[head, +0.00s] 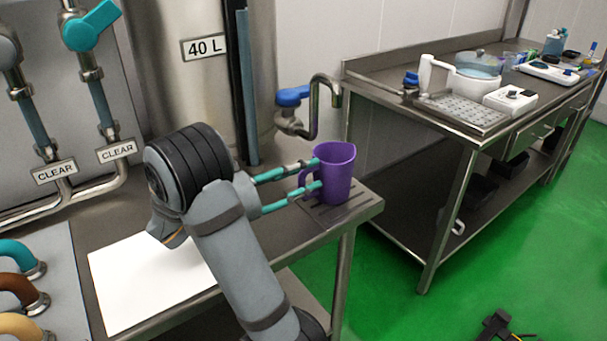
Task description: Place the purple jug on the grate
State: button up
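The purple jug (338,172) stands upright at the right end of the steel counter, its handle towards the left. Its base appears to rest on the slotted grate (350,209), though contact is hard to confirm from this angle. My gripper (317,175) reaches in from the left at the handle. Its two teal fingers are apart, one higher and one lower in the picture, with part of the handle showing between them. No firm pinch on the handle is visible. The jug hides part of the grate.
A bent steel spout with a blue-handled tap (293,96) hangs just above and left of the jug. A large tank marked 40 L (204,47) stands behind. A white sheet (150,280) lies on the counter. A second steel table (390,100) with equipment stands right, across a gap.

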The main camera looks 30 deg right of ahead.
jog(key=shift+r+p, duration=0.25)
jog(key=shift+p, duration=0.05)
jog(key=a, duration=1.2)
jog(key=shift+f, duration=0.2)
jog(key=shift+w, duration=0.1)
jog(key=shift+c, duration=0.5)
